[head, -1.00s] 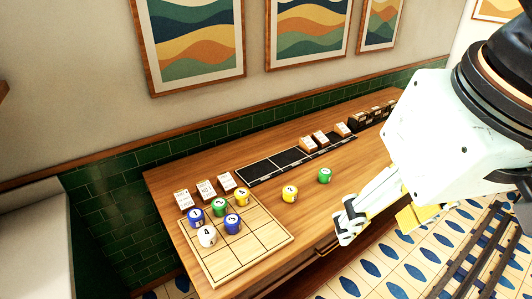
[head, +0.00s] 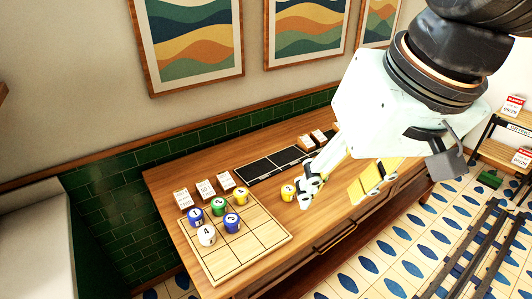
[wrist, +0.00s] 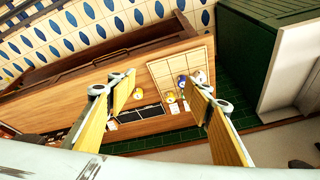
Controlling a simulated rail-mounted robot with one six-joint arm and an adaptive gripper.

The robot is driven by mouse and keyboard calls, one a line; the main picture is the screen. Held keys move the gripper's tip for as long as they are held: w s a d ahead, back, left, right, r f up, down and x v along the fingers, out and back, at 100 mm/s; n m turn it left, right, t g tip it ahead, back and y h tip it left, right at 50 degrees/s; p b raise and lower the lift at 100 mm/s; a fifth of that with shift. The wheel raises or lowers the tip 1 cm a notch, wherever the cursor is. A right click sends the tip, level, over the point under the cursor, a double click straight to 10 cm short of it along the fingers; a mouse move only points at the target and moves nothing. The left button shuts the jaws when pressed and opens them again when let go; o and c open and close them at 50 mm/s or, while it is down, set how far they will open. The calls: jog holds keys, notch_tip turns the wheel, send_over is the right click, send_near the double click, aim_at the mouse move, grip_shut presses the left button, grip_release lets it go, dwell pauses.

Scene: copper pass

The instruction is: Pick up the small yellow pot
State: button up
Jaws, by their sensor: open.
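A yellow pot (head: 288,192) stands alone on the wooden counter, right of the grid board. Another yellow pot (head: 242,196) stands at the back right of the board's cluster. My gripper (head: 309,190) is open and empty, in front of the counter in the head view, with its fingertips just right of the lone yellow pot. In the wrist view the lone pot (wrist: 139,94) shows between the spread fingers, nearer the left one. The yellow pot on the board (wrist: 170,97) shows to its right. Neither is touched as far as I can see.
The grid board (head: 262,245) also holds blue pots (head: 232,223), a green pot (head: 218,205) and a white pot (head: 207,236). Small cards (head: 206,188) stand behind it. A black strip (head: 262,170) lies along the wall side. The board's right front is bare.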

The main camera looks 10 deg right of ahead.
jog(key=w+a+f+m+p, duration=0.1)
jog(key=w+a+f+p, duration=0.1)
jog(key=w, duration=0.6)
jog(key=w+a+f+t+y+p, duration=0.1)
jog(key=w+a+p, duration=0.1)
jog(key=w, duration=0.7)
jog(key=w+a+f+m+p, duration=0.1)
jog(key=w+a+f+p, duration=0.15)
jog(key=w, duration=0.55)
jog(key=m+g+h+p, duration=0.1)
jog(key=m+h+p, duration=0.2)
jog(key=h+p, duration=0.15)
send_over(288, 189)
jog(key=s+a, duration=0.3)
jog(key=s, duration=0.1)
notch_tip(288, 189, down, 19)
jog(key=shift+s+d+f+m+p, duration=0.2)
jog(key=shift+d+f+m+p, duration=0.15)
jog(key=shift+f, duration=0.35)
jog(key=shift+f, duration=0.15)
jog(key=shift+b+x, duration=2.15)
jog(key=shift+x, duration=2.05)
